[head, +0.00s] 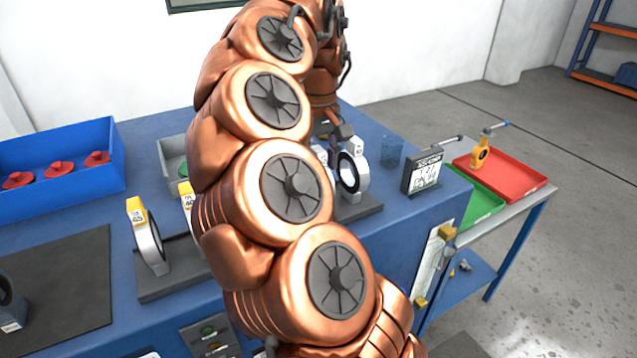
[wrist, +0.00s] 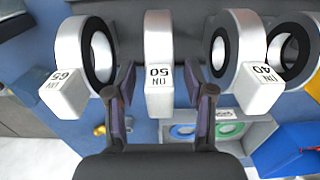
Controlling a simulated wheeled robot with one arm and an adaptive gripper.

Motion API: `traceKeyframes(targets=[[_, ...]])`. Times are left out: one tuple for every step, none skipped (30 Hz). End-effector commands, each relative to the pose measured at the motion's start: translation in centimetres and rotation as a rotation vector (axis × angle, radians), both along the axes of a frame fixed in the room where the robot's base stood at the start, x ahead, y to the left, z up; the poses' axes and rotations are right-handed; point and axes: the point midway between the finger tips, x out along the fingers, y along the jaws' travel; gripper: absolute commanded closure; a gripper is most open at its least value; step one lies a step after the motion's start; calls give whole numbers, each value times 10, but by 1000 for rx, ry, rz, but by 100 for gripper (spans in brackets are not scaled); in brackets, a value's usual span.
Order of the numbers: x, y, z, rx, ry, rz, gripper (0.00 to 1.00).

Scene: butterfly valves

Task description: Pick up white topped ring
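In the wrist view, a white-topped ring marked DN 50 (wrist: 159,88) stands upright in the middle, seen nearly edge-on. My gripper (wrist: 160,82) is open, with one dark finger on each side of this ring's top; I cannot tell whether either finger touches it. A white-topped ring marked 65 (wrist: 67,92) stands to the left and one marked 40 (wrist: 258,86) to the right. In the head view, a white ring with a dark inner liner (head: 352,173) shows beyond my arm, which hides much of the row. My gripper (head: 333,142) is partly hidden there.
Yellow-topped rings (head: 150,245) stand on the bench's left part. A blue bin (head: 60,203) holds several red discs. A dark sign (head: 423,172), a blue cup (head: 391,151), and red (head: 503,176) and green (head: 478,206) trays lie to the right.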

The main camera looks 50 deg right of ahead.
Motion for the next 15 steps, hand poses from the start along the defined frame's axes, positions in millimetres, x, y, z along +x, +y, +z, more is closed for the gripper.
traceKeyframes(targets=[[0,0,0,0,0,0,55],[0,0,0,0,0,0,58],[0,0,0,0,0,0,62],[0,0,0,0,0,0,66],[0,0,0,0,0,0,69],[0,0,0,0,0,0,73],[0,0,0,0,0,0,76],[0,0,0,0,0,0,79],[0,0,0,0,0,0,83],[0,0,0,0,0,0,86],[0,0,0,0,0,0,90],[0,0,0,0,0,0,94],[0,0,0,0,0,0,97],[0,0,0,0,0,0,100],[0,0,0,0,0,0,100]])
